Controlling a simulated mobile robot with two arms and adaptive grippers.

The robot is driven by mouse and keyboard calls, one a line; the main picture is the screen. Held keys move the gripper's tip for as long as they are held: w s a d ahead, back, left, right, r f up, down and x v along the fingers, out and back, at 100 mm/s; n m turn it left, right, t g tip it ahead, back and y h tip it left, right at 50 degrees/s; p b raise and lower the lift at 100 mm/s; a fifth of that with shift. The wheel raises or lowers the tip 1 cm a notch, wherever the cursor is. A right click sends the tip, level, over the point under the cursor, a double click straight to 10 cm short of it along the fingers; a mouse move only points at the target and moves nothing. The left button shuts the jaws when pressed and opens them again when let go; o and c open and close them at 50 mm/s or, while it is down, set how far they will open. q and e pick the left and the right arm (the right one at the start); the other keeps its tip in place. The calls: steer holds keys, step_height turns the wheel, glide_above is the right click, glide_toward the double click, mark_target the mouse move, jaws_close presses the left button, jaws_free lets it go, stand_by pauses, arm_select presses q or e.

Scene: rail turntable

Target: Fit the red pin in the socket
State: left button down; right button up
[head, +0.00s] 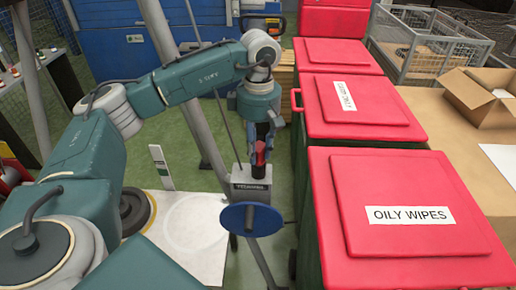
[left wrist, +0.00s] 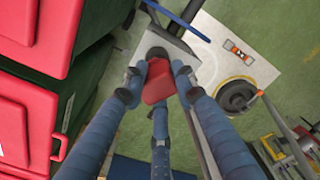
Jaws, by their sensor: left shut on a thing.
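My left gripper (head: 261,143) points down and is shut on the red pin (head: 259,157). The left wrist view shows the pin's red head (left wrist: 158,82) between the blue fingers (left wrist: 158,78). The pin is right over the top of a grey labelled box (head: 251,187) that carries a blue disc (head: 250,219) on its front. Part of the grey box also shows past the fingers in the left wrist view (left wrist: 172,42). The socket is hidden by the pin and fingers, and I cannot tell whether the pin's lower end is inside it. My right gripper is not in view.
Red-lidded bins (head: 420,215) stand close on the right. A pale plate (head: 190,228) with a dark round part lies at left. A table with a cardboard box (head: 480,98) and a wire basket (head: 425,50) are at the far right. Green floor is open behind.

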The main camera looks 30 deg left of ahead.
arm_select(q)
steer(key=shift+f, duration=0.4)
steer(key=c, duration=1.3)
jaws_free()
steer(key=shift+r, duration=0.1)
step_height(320, 180, up, 12)
steer(key=shift+w+f, duration=0.1)
